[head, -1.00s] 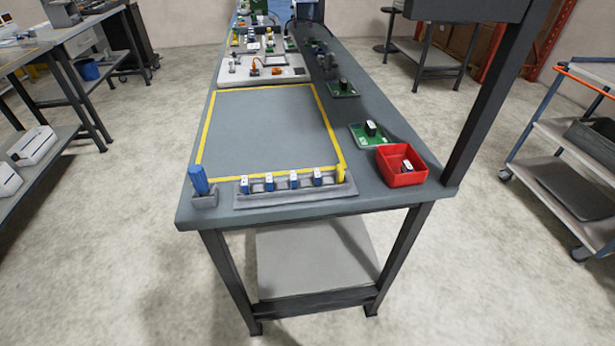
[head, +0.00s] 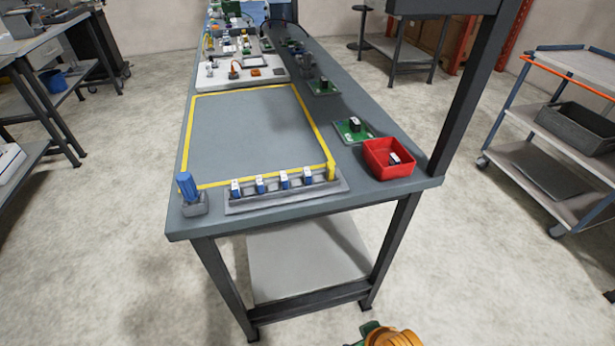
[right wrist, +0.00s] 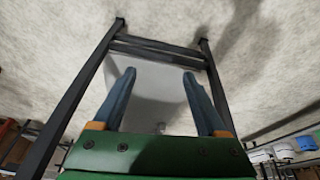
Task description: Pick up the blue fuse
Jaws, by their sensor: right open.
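Several small blue fuses with white faces stand in a row in a grey rack (head: 290,201) along the table's near edge. The leftmost blue fuse (head: 236,189) and the rightmost blue fuse (head: 308,178) are upright and apart from each other. My right gripper (right wrist: 159,74) is open and empty in the right wrist view, with its two blue-grey fingers apart, over the table's lower shelf and floor. In the head view only a green and orange part of my right arm shows at the bottom edge, well in front of the table. My left gripper is not in view.
A blue cylinder (head: 187,186) stands in a grey holder left of the rack. A yellow piece (head: 331,171) stands at the rack's right end. A red bin (head: 375,165) holds a small dark and white item. The yellow-outlined area (head: 245,130) is clear. A dark post (head: 465,95) rises at right.

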